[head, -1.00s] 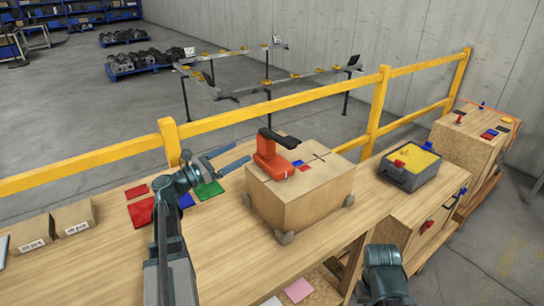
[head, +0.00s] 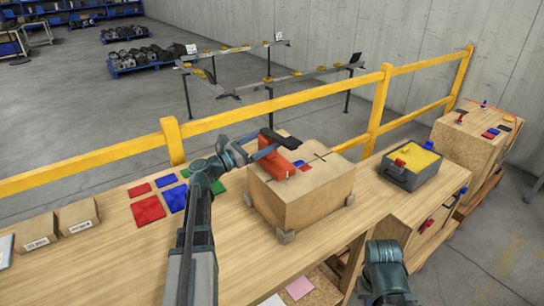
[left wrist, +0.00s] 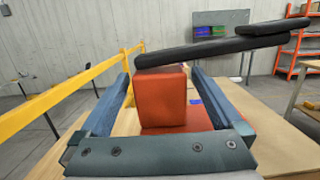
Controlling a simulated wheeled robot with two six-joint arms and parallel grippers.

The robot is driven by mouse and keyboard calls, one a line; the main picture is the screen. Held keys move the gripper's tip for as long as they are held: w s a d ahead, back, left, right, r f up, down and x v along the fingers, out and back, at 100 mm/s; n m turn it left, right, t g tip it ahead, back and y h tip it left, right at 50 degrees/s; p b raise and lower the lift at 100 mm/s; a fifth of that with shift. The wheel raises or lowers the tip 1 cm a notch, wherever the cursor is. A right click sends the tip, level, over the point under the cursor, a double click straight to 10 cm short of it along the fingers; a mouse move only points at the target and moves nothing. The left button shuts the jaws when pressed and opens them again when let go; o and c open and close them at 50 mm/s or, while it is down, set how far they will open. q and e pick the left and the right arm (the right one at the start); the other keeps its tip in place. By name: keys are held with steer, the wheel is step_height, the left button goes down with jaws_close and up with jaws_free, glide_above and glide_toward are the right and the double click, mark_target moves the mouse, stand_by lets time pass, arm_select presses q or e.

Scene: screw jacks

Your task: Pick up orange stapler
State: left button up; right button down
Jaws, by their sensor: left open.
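The orange stapler (head: 275,163) with a black top arm stands on a cardboard box (head: 310,205) on the wooden table. My left gripper (head: 262,150) is at the stapler, with its jaws open. In the left wrist view the stapler's orange body (left wrist: 163,95) stands between the two blue fingers of the left gripper (left wrist: 160,92), one on each side, with small gaps seen. The black arm of the stapler (left wrist: 215,45) reaches to the right above the fingers. My right arm shows at the lower right in the head view, but its fingers are not seen.
Red, blue and green flat squares (head: 147,210) lie on the table left of the box. A grey bin with yellow contents (head: 411,165) stands to the right. A yellow railing (head: 290,103) runs behind the table. Two small cartons (head: 78,216) sit at the left.

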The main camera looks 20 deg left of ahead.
arm_select(q)
steer(key=shift+w+d+r, duration=0.1)
steer(key=shift+w+d, duration=0.2)
steer(key=shift+w, duration=0.3)
jaws_close()
